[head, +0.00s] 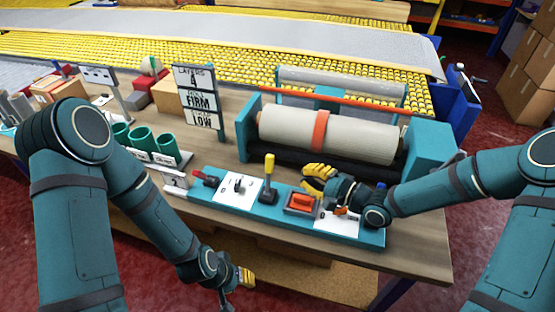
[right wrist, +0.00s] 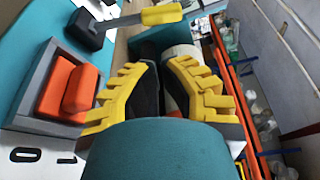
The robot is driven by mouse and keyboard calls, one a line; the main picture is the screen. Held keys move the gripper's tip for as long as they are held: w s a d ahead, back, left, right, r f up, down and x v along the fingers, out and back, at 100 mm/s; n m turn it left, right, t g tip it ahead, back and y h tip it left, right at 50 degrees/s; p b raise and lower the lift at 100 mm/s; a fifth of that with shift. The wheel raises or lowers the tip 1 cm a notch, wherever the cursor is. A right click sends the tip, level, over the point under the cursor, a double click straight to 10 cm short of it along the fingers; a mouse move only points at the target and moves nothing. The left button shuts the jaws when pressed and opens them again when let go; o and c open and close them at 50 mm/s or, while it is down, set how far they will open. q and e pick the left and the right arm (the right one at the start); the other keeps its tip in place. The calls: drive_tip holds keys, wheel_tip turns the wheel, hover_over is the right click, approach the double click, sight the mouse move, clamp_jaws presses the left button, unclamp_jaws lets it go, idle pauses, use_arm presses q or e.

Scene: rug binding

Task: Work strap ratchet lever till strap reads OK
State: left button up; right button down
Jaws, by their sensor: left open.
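The strap ratchet lever is probably the yellow-handled lever (head: 269,170) standing upright on the teal control panel; its yellow grip (right wrist: 162,14) shows at the top of the right wrist view. The orange strap (head: 320,131) goes around the cream rug roll (head: 355,138). The sign (head: 200,101) reads LAYERS 4, FIRM and, on its lowest line, LOW. My right gripper (head: 307,177) is over the panel, right of the lever and apart from it. Its fingers (right wrist: 162,66) are apart with nothing between them. My left gripper (head: 246,279) hangs low in front of the bench, open and empty.
A red rocker switch (head: 301,202) in a grey housing sits below my right gripper. A red-handled lever (head: 205,177) is at the panel's left end. Green cups (head: 142,138) stand left of the panel. The teal roller frame (head: 428,150) stands behind.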

sight(270, 164)
drive_tip(key=b+x, duration=0.2)
drive_tip(key=x, duration=0.8)
idle(0.5)
